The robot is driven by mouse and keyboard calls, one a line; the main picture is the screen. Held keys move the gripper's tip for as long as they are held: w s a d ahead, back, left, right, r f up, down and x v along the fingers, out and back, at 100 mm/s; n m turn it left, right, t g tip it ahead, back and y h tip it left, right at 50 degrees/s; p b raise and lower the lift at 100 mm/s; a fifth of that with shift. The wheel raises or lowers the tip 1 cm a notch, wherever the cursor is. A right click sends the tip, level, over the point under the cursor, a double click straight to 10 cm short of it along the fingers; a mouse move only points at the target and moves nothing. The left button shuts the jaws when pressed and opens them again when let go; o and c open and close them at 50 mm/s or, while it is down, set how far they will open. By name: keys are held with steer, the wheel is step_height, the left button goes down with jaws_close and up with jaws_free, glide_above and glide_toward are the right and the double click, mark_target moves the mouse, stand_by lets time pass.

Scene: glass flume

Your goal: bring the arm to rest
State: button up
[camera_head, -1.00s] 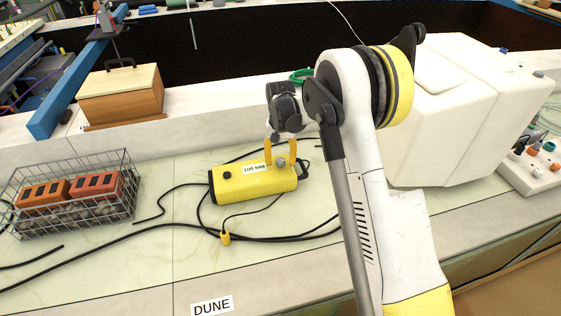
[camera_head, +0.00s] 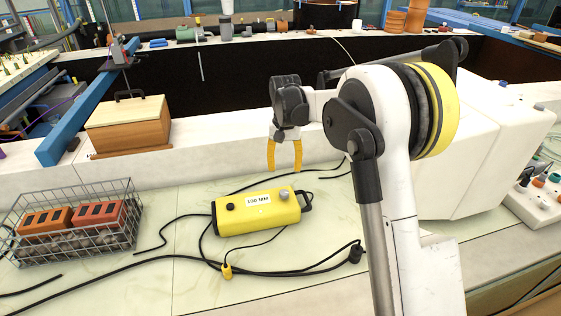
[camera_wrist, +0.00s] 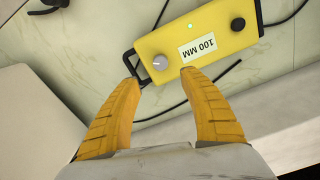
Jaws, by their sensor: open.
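My gripper (camera_head: 285,155) hangs above and behind the yellow box in the head view, with its two yellow fingers pointing down. The fingers are apart and nothing is between them. The yellow box (camera_head: 240,213) lies on the pale bench, with a "100 MM" label, a black knob, a grey knob and a black handle. In the wrist view the box (camera_wrist: 200,48) lies beyond the open fingers (camera_wrist: 158,80), and a small green light shows on it. My arm is raised at the right of the head view and hides part of the bench.
A wire basket (camera_head: 128,222) with orange-red blocks stands at the left. A wooden box (camera_head: 128,125) sits on the ledge behind, beside a blue beam (camera_head: 88,98). Black cables (camera_head: 290,268) run over the bench. A large white case (camera_head: 470,180) stands right, behind my arm.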

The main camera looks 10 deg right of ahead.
steer(key=s+r+n+t, duration=0.1)
steer(key=s+r+t, duration=0.2)
steer(key=s+r, duration=1.05)
steer(key=s+f+n+t, duration=0.1)
steer(key=s+f+t, duration=0.1)
steer(key=s, duration=0.7)
steer(key=s+f+n+t, duration=0.1)
steer(key=s+f+t, duration=0.1)
steer(key=s, duration=0.8)
steer(key=shift+f, duration=0.25)
